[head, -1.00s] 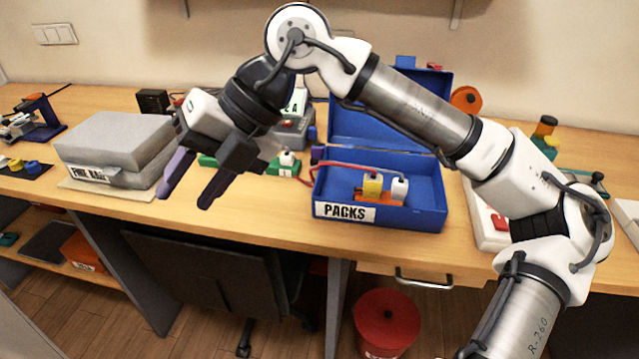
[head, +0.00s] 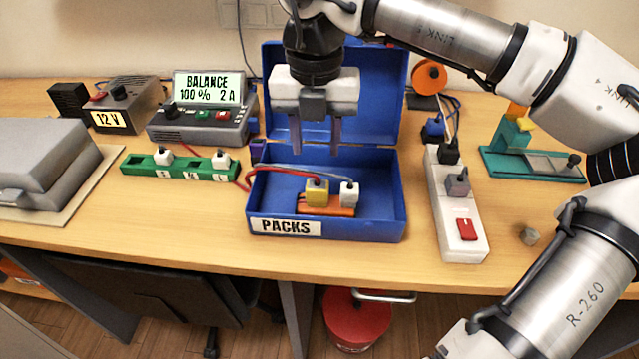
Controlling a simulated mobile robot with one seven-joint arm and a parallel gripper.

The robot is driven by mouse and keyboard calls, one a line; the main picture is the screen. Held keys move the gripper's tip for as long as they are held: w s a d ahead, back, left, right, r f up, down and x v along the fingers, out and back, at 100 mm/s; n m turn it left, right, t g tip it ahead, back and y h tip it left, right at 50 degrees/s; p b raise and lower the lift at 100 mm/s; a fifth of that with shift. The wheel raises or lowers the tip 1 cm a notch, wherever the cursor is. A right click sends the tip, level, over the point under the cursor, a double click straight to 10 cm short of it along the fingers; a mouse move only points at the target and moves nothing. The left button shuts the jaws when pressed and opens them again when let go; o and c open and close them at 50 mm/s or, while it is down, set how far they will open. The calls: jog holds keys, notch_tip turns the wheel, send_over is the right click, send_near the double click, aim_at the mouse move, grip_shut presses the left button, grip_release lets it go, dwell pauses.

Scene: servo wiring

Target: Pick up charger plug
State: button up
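A white power strip (head: 447,220) lies right of the blue box. A grey plug (head: 458,182) and a black plug (head: 448,151) sit in it, with cords running up behind. I cannot tell for sure which is the charger plug. My gripper (head: 316,145) points down over the back of the open blue box (head: 390,215). Its two purple fingers are apart, with nothing between them. It is to the left of the strip and its plugs, touching neither.
The PACKS box holds an orange pack (head: 325,206) with yellow and white connectors. A green board (head: 180,172) and a charger (head: 200,125) reading "BALANCE" stand left. A teal stand (head: 520,160) is right of the strip. A small grey nub (head: 529,236) lies near the front.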

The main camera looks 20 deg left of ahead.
aim_at(317, 186)
notch_tip(317, 186, down, 10)
jog(key=shift+f+p, duration=0.1)
jog(key=shift+p, duration=0.95)
jog(key=c, duration=0.7)
notch_tip(317, 186, up, 20)
jog(key=b, duration=0.2)
